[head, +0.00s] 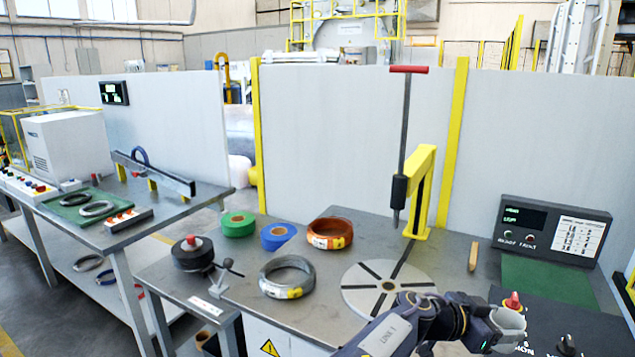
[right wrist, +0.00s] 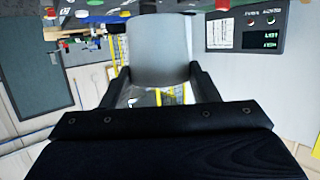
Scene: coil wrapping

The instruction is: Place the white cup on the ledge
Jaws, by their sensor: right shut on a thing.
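The white cup (right wrist: 160,52) is held between the two fingers of my right gripper (right wrist: 158,80) in the right wrist view. In the head view the cup (head: 509,322) is a small whitish shape at the lower right, in my right gripper (head: 497,328), in front of a dark control box. I cannot tell from the picture which surface is the ledge. My left gripper is not in view.
The workbench holds a slotted round plate (head: 362,291), a grey coil (head: 287,276), an orange coil (head: 330,233) and a yellow press stand (head: 421,190). A display panel (head: 551,229) stands at the back right. A dark box with a red knob (head: 513,300) is near the cup.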

